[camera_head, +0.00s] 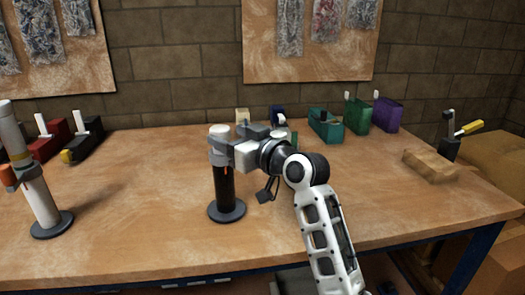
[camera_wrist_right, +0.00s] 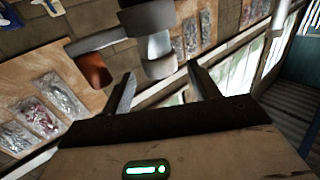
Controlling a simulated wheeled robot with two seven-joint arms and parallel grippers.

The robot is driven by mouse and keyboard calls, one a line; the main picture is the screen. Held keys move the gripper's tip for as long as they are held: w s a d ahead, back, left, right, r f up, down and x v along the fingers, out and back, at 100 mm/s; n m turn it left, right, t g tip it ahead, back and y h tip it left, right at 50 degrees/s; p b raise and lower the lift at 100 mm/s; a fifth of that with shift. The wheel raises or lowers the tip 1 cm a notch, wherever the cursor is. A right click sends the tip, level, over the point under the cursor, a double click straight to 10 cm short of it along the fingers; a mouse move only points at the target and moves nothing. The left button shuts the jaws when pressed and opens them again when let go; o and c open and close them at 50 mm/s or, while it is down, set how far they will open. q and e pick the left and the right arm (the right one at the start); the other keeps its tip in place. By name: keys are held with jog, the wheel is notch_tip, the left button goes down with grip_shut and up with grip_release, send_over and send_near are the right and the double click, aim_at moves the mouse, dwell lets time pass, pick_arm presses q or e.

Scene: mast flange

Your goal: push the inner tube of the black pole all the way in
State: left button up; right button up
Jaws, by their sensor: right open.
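The black pole (camera_head: 224,186) stands upright on a dark round base (camera_head: 227,211) on the table. Its pale inner tube (camera_head: 219,131) shows at the top, above a grey collar. My right gripper (camera_head: 226,151) is at the collar's height, coming from the right. In the wrist view my right gripper (camera_wrist_right: 162,78) is open, with its two fingers apart. A pale, grey-banded tube (camera_wrist_right: 156,45) shows beyond and between the fingertips, with an orange-brown lever (camera_wrist_right: 93,70) to its left. I cannot tell whether the fingers touch it. My left gripper is out of view.
A white pole (camera_head: 40,200) on a dark base stands at the left. Red and black holders (camera_head: 83,140) are at the back left. Teal, green and purple boxes (camera_head: 326,125) stand at the back right, near a wooden block (camera_head: 430,165). The front middle of the table is clear.

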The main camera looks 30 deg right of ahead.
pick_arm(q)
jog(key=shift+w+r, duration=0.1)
pick_arm(e)
jog(key=v, duration=1.1)
jog(key=shift+s, duration=0.35)
jog(key=s+a+f+g+h, duration=0.1)
jog(key=s+f+g, duration=0.25)
jog(key=f, duration=0.55)
jog(key=s+a+f+g+h, duration=0.2)
jog(key=s+f+g, duration=0.15)
jog(key=f, duration=0.65)
jog(key=s+f+m+g+h, duration=0.1)
jog(key=s+f+g, duration=0.2)
jog(key=s+f, duration=0.45)
jog(key=s+f+m+g+h, duration=0.1)
jog(key=s+f+g+h, duration=0.2)
jog(key=s, duration=0.7)
pick_arm(q)
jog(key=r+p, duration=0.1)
jog(key=p, duration=0.3)
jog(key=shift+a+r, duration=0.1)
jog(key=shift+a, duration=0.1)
pick_arm(e)
jog(key=w+a+t+y, duration=0.4)
jog(key=w+a+t, duration=0.2)
jog(key=shift+w+a+t+y, duration=0.25)
jog(key=shift+w+t+y, duration=0.1)
jog(key=shift+t+y, duration=0.05)
